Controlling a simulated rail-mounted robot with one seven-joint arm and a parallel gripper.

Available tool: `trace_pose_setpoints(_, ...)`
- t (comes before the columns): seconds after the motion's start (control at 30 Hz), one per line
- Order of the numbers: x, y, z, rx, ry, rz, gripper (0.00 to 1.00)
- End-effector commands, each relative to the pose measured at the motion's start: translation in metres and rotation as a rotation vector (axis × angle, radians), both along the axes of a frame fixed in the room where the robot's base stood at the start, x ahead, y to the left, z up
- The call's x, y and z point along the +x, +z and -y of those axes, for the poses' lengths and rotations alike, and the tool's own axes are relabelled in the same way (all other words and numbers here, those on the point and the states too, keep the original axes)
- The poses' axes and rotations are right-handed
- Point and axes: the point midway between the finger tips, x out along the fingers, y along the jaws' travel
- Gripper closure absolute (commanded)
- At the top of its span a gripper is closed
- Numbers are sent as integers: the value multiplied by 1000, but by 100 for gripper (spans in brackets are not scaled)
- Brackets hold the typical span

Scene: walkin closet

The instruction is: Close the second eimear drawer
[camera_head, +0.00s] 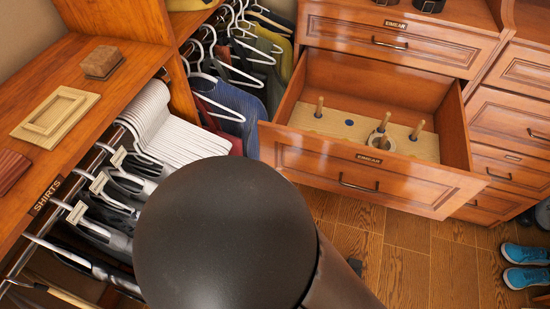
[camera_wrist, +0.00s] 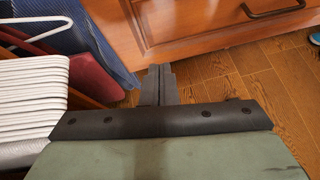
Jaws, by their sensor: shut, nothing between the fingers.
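The second eimear drawer (camera_head: 372,180) is pulled far out of the wooden dresser, below a shut top drawer (camera_head: 398,45). Its front has a dark label and a dark bar handle (camera_head: 360,187). Inside are a pale board with several wooden pegs and a ring-shaped object (camera_head: 380,140). In the wrist view the drawer front (camera_wrist: 200,25) and its handle (camera_wrist: 272,10) show at the top. My gripper (camera_wrist: 160,72) is shut and empty, just in front of and below the drawer front's lower left part; contact cannot be told. In the head view my arm hides the gripper.
Hanging clothes (camera_head: 235,105) and white hangers (camera_head: 160,125) are close at the left of the drawer. A wooden shelf (camera_head: 80,60) stands further left. Blue shoes (camera_head: 525,265) lie at the right.

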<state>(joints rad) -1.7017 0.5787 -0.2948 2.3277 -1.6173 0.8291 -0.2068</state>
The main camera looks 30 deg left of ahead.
Motion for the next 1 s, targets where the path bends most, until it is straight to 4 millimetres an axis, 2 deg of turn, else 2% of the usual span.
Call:
trace_pose_setpoints(0.03,-13,-5,-12,-28,72,15,100)
trace_pose_setpoints(0.1,-23,-9,-22,-51,138,29,100)
trace_pose_setpoints(0.27,-24,-18,-31,-66,181,37,100)
trace_pose_setpoints(0.37,-12,-26,-33,-64,176,38,100)
trace_pose_setpoints(0.77,58,-69,-51,-64,175,38,100)
trace_pose_setpoints(0.8,65,-63,-53,-64,175,38,100)
trace_pose_setpoints(1.0,87,-62,-59,-64,176,36,100)
